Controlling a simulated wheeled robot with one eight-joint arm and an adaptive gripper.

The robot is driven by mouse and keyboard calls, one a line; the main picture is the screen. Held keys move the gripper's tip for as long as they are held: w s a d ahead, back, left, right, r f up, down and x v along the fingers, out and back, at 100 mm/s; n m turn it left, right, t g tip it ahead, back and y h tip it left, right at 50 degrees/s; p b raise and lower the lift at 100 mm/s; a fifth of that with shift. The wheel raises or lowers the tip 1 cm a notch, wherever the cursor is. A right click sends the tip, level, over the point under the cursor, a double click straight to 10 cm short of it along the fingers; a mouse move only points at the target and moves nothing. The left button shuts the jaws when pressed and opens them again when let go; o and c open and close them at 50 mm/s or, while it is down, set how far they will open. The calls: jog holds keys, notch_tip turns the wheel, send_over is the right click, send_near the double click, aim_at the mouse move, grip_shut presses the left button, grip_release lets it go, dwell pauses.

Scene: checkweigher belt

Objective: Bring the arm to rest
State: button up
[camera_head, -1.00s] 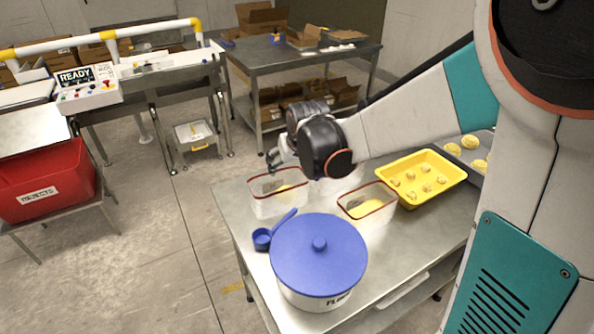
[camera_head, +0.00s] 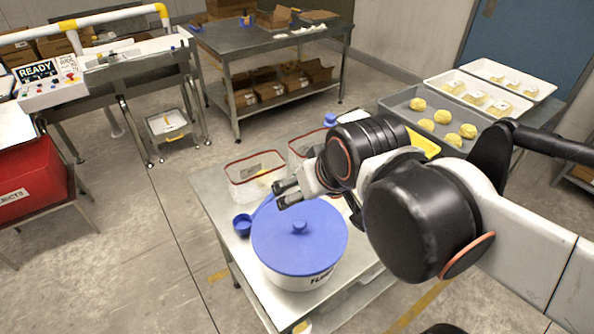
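My gripper (camera_head: 281,193) is in the head view above the steel table, just beyond the blue lid of the flour tub (camera_head: 298,237). Its fingers point left and seem to have a gap between them, with nothing seen held. My arm comes in from the right, bent, with its black joints over the table's right part. The arm hides most of the yellow tray (camera_head: 424,144) and part of a clear red-rimmed bin. Another clear red-rimmed bin (camera_head: 256,171) stands left of and beyond the gripper.
A blue scoop (camera_head: 243,223) lies left of the tub. Grey and white trays of dough (camera_head: 437,117) stand at the right rear. A red rejects bin (camera_head: 25,185) and the checkweigher with a READY panel (camera_head: 38,71) are at the left. The floor between is clear.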

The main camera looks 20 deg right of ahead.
jog(key=shift+s+f, duration=0.25)
jog(key=shift+s, duration=0.7)
